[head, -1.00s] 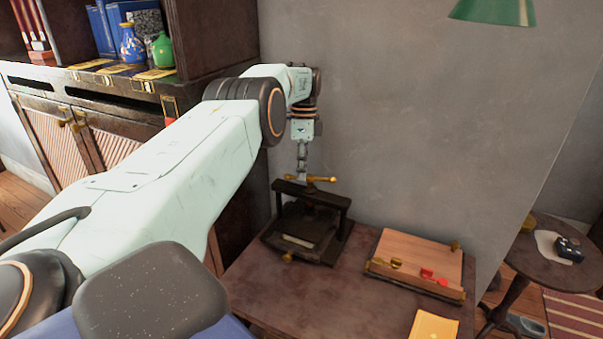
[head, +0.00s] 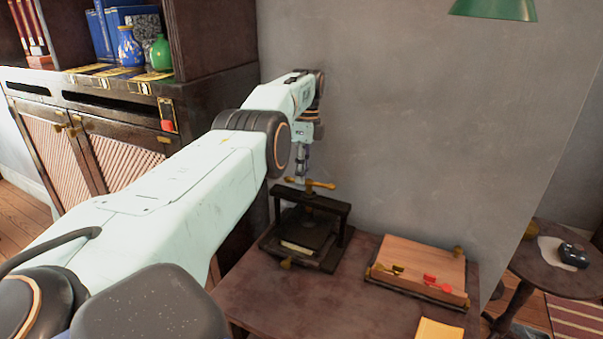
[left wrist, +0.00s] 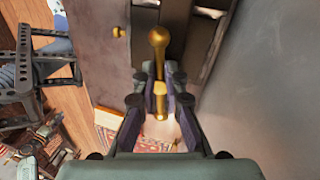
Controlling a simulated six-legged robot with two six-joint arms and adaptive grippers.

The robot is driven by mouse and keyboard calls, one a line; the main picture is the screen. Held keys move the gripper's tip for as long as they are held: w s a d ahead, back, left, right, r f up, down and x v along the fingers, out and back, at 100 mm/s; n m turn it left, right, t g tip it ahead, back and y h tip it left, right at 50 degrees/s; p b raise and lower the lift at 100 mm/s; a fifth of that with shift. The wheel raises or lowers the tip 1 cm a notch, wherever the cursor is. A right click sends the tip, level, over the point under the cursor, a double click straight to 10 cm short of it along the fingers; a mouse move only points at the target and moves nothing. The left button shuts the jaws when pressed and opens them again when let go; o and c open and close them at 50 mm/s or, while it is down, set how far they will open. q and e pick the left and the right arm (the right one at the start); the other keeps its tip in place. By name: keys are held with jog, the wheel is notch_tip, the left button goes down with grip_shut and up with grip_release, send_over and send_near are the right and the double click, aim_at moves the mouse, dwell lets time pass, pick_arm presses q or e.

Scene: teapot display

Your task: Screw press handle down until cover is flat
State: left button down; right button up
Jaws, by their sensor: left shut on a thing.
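The dark screw press (head: 345,212) stands on the brown table against the grey wall. Its brass handle (head: 320,184) lies across the top of the press frame. My left gripper (head: 302,180) comes down from above and is shut on the handle near its middle. In the left wrist view the brass handle (left wrist: 159,38) runs between the fingers of the left gripper (left wrist: 160,88), with its round knob beyond them. A dark-covered book (head: 306,229) with a pale edge lies inside the press; whether its cover is flat I cannot tell. My right gripper is not in view.
A wooden board (head: 422,262) with brass and red pieces lies right of the press. A yellow paper (head: 440,329) is at the table's front edge. A cabinet (head: 110,150) stands left, close to my arm. A round side table (head: 545,245) stands right.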

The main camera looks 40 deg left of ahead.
pick_arm(q)
jog(key=c, duration=1.4)
grip_release()
jog(key=shift+d, duration=0.2)
jog(key=shift+a, duration=0.15)
